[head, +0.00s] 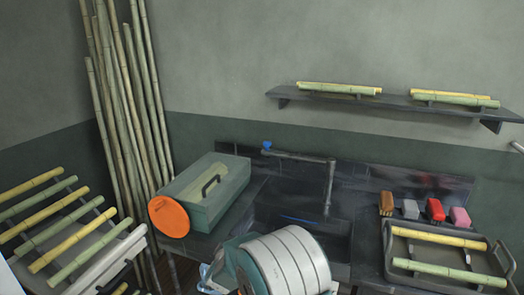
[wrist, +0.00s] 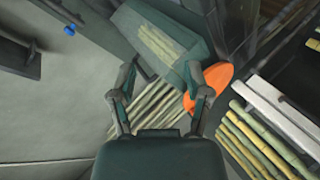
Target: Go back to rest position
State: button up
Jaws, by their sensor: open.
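My gripper (wrist: 161,78) shows in the wrist view with its two fingers spread apart and nothing between them. Beyond the fingers are a green box (wrist: 180,22) and an orange disc (wrist: 216,76). The right finger overlaps the disc in the picture; I cannot tell how near it is. In the head view the green box (head: 222,196) has a dark handle on top, and the orange disc (head: 169,217) is at its near left end. I cannot make out the gripper in the head view.
Tall canes (head: 123,105) lean in the corner. A rack of canes (head: 62,247) stands at left. A sink with a tap (head: 329,185) is in the middle. A tray (head: 448,250) holding canes, several brushes and a wall shelf (head: 392,101) are at right.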

jog(key=s+d+r+m+g+y, duration=0.2)
jog(key=s+d+r, duration=0.45)
jog(key=r, duration=0.25)
jog(key=s+d+r+m+g+y, duration=0.1)
jog(key=s+d+r+m, duration=0.1)
jog(key=s+d+r, duration=0.45)
jog(key=s+d+r+m+g+h, duration=0.1)
jog(key=s+d, duration=0.3)
jog(key=s, duration=0.4)
jog(key=s+d+r+m+g+h, duration=0.1)
jog(key=s+d+m+g, duration=0.1)
jog(key=s, duration=0.7)
jog(key=s+d+r+m+g+h, duration=0.1)
jog(key=s+d+m, duration=0.2)
jog(key=s+d, duration=0.3)
jog(key=s, duration=0.3)
jog(key=shift+s+r+g, duration=0.2)
jog(key=shift+r+g, duration=0.05)
jog(key=shift+g, duration=0.05)
